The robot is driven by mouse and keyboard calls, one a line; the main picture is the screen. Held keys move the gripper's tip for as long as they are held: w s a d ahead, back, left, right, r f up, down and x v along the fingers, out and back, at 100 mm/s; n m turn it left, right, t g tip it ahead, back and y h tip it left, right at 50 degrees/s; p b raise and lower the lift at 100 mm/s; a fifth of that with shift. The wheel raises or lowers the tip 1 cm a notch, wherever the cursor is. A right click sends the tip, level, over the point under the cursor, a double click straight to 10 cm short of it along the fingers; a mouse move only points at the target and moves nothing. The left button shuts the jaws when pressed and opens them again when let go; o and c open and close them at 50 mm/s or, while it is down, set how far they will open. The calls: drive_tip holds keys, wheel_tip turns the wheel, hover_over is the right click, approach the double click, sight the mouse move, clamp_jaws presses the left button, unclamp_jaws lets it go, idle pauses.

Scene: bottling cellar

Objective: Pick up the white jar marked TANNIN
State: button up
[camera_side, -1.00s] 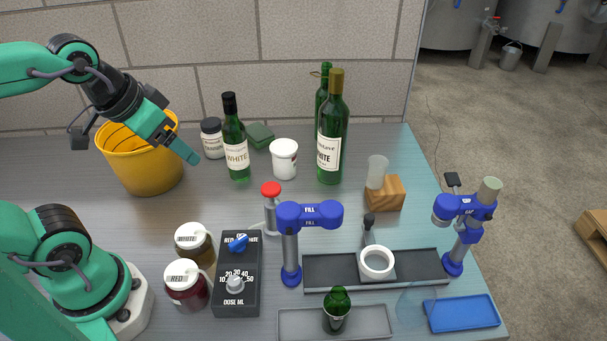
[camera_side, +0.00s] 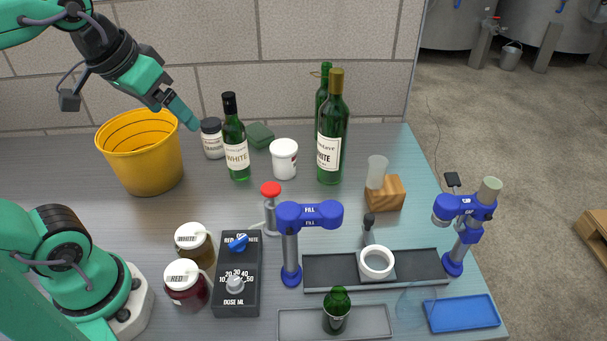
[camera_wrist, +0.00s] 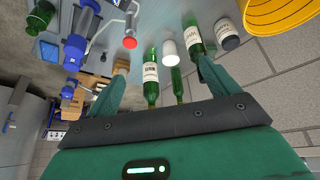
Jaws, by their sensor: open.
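A white jar with a dark lid (camera_side: 213,143) stands at the back, between the yellow bucket and a green bottle. Its label has dark lettering too small to read surely; it may be the TANNIN jar. It also shows at upper right in the wrist view (camera_wrist: 227,36). A second white jar with a white lid (camera_side: 284,160) stands to its right, with no readable marking; the wrist view shows it near the middle (camera_wrist: 169,53). My gripper (camera_side: 184,112) is open and empty, in the air above and left of the dark-lidded jar, apart from it.
The yellow bucket (camera_side: 140,160) stands left of the dark-lidded jar. A green bottle (camera_side: 236,150) stands close on its right, with a green sponge-like block (camera_side: 260,135) behind. Taller bottles (camera_side: 331,135) stand farther right. Blue filling stands (camera_side: 290,245) and lidded jars (camera_side: 186,287) occupy the front.

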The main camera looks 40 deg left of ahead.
drive_tip(key=w+a+r+n+g, duration=0.2)
drive_tip(key=w+a+r+n, duration=0.25)
drive_tip(key=w+n, duration=0.25)
drive_tip(key=n+g, duration=0.3)
drive_tip(key=n, duration=1.7)
hover_over(209, 122)
wheel_tip(209, 122, down, 5)
wheel_tip(209, 122, down, 20)
drive_tip(key=shift+d+f, duration=0.1)
drive_tip(key=shift+f, duration=0.1)
drive_tip(key=shift+f, duration=0.1)
drive_tip(key=shift+w+f, duration=0.1)
drive_tip(key=shift+f, duration=2.4)
